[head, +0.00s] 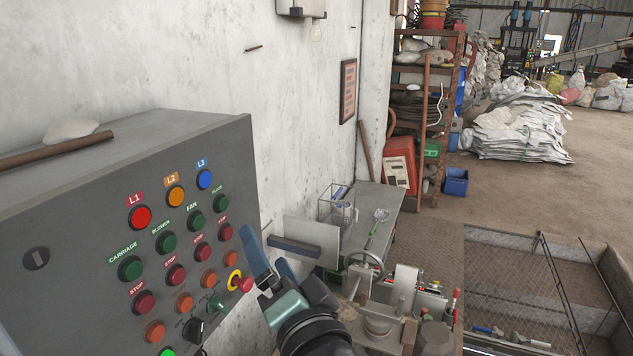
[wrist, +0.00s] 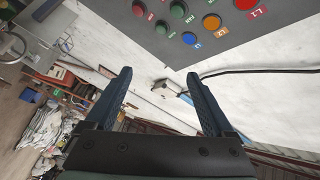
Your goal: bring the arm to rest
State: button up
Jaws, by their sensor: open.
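My gripper (head: 267,262) is in front of the right part of the grey control panel (head: 80,210) in the head view, near the red emergency button on its yellow ring (head: 241,282). Its two blue fingers are apart with nothing between them. In the wrist view my gripper (wrist: 165,95) shows both fingers spread, with the white wall beyond. The panel (wrist: 165,40) is at the top of that view, upside down. I cannot tell from the head view whether a finger touches the panel. Part of the panel's lower right is hidden by my arm.
A vise-like machine with a handwheel (head: 366,267) stands right of my arm. Behind it is a grey table (head: 372,205) with a wire basket (head: 337,204). A metal-framed pit with mesh (head: 520,270) lies at the right. Open floor (head: 520,200) stretches beyond.

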jog(key=s+d+r+n+t+h, duration=0.2)
jog(key=s+r+t, duration=0.1)
jog(key=r, duration=0.7)
jog(key=s+d+r+n+t+h, duration=0.2)
jog(key=s+r, duration=0.4)
jog(key=r, duration=0.4)
jog(key=s+d+r+n+t+h, duration=0.2)
jog(key=s+r+t, duration=0.3)
jog(key=r, duration=0.5)
jog(key=shift+s+d+t+h, duration=0.2)
jog(key=shift+t+h, duration=0.3)
jog(key=shift+h, duration=0.3)
jog(key=shift+w, duration=0.15)
